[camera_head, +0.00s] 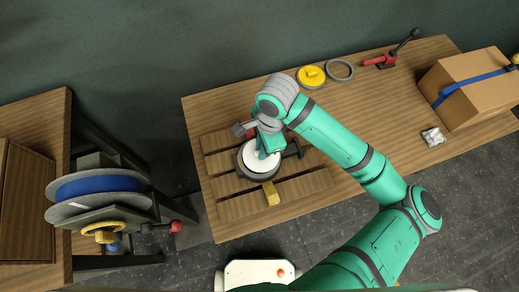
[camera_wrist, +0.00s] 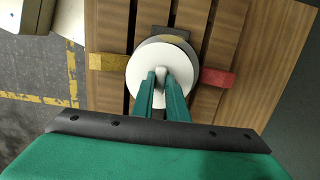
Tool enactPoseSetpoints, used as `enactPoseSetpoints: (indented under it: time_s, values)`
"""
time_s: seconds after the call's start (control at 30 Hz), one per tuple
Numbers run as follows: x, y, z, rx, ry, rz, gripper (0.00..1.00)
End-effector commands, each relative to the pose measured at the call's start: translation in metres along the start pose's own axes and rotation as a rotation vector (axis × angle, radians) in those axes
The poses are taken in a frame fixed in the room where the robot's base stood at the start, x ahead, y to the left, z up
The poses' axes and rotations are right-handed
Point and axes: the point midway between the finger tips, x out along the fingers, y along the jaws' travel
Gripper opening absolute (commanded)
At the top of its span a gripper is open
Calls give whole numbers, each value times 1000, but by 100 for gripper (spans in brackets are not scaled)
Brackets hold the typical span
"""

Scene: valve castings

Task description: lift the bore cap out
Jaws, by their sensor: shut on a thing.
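The bore cap is a white disc with a small grip in its middle; it shows in the head view (camera_head: 257,165) and the wrist view (camera_wrist: 143,83). My gripper (camera_wrist: 160,76) is shut on the cap's middle grip, with its two teal fingers pointing at the disc; it also shows from above in the head view (camera_head: 268,150). The dark valve casting (camera_head: 270,174) lies around and under the cap on the slatted part of the bench. The disc covers most of the bore, and I cannot tell how far it stands above its seat.
A yellow block (camera_head: 271,193) and a red block (camera_wrist: 215,77) flank the casting. A yellow disc (camera_head: 311,77), a grey ring (camera_head: 341,70), a red clamp (camera_head: 380,61), a cardboard box (camera_head: 468,87) and a small bag (camera_head: 433,137) stand on the bench (camera_head: 225,103). A cable reel (camera_head: 100,186) is at left.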

Motion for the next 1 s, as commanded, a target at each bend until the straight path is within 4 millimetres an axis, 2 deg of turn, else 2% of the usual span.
enactPoseSetpoints:
  time_s: [0.2, 0.3, 0.5, 0.7, 1.0]
  values:
    - [-51, 40, -9, 1, 4, -4, 0]
    - [-62, 65, -16, 5, 5, -2, 0]
    - [-80, 102, -26, 6, 4, -1, 0]
    - [-88, 117, -31, 3, 3, 1, 0]
    - [-90, 122, -31, 1, -1, 2, 0]
